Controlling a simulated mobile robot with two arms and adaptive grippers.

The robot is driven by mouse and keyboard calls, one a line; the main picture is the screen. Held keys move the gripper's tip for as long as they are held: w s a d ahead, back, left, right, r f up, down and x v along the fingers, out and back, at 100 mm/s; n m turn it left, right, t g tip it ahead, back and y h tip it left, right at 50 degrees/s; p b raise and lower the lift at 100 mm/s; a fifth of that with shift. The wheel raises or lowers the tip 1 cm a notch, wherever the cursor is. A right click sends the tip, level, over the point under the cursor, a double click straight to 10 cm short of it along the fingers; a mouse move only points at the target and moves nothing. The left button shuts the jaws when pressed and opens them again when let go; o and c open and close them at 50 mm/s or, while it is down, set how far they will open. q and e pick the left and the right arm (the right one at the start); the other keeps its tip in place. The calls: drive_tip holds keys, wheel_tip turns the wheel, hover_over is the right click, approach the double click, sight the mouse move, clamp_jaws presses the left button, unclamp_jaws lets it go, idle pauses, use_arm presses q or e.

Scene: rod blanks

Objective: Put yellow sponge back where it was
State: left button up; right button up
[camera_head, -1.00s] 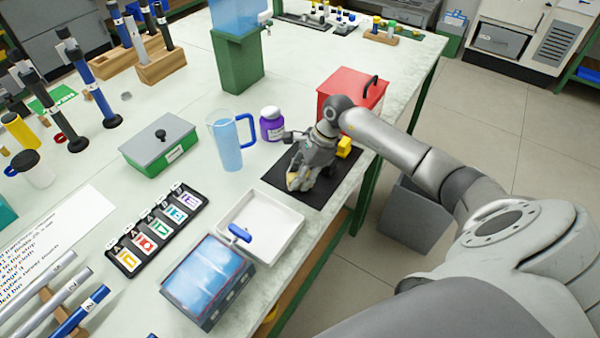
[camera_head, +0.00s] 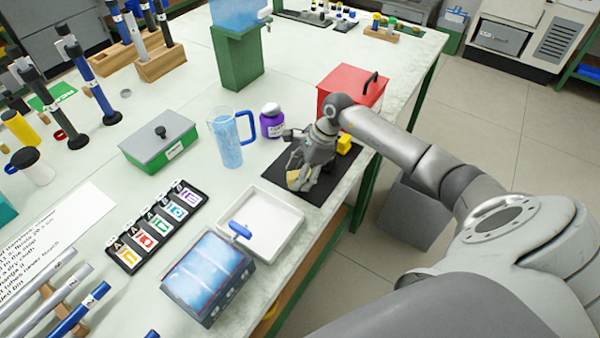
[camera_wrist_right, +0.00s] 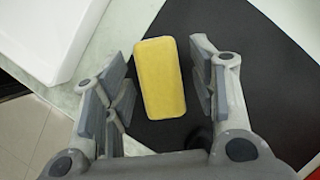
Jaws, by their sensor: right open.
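The yellow sponge (camera_wrist_right: 161,80) is a rounded block lying lengthwise between the fingers of my right gripper (camera_wrist_right: 160,68) in the wrist view. The fingers are open, with a gap on both sides of the sponge. It overlaps the edge of the black mat (camera_wrist_right: 260,75); I cannot tell how firmly it rests there. In the head view, the sponge (camera_head: 293,178) shows partly, by my right gripper (camera_head: 302,176) over the mat (camera_head: 318,194). My left gripper is not in view.
A white tray (camera_head: 262,237) lies in front of the mat, and a red box (camera_head: 350,92) stands behind it. A purple-labelled bottle (camera_head: 271,124) and blue-handled jug (camera_head: 228,140) stand left of the gripper. A small yellow thing (camera_head: 344,144) shows behind my wrist. The table's right edge is close.

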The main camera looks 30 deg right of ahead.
drive_tip(key=b+v, duration=0.2)
drive_tip(key=v, duration=1)
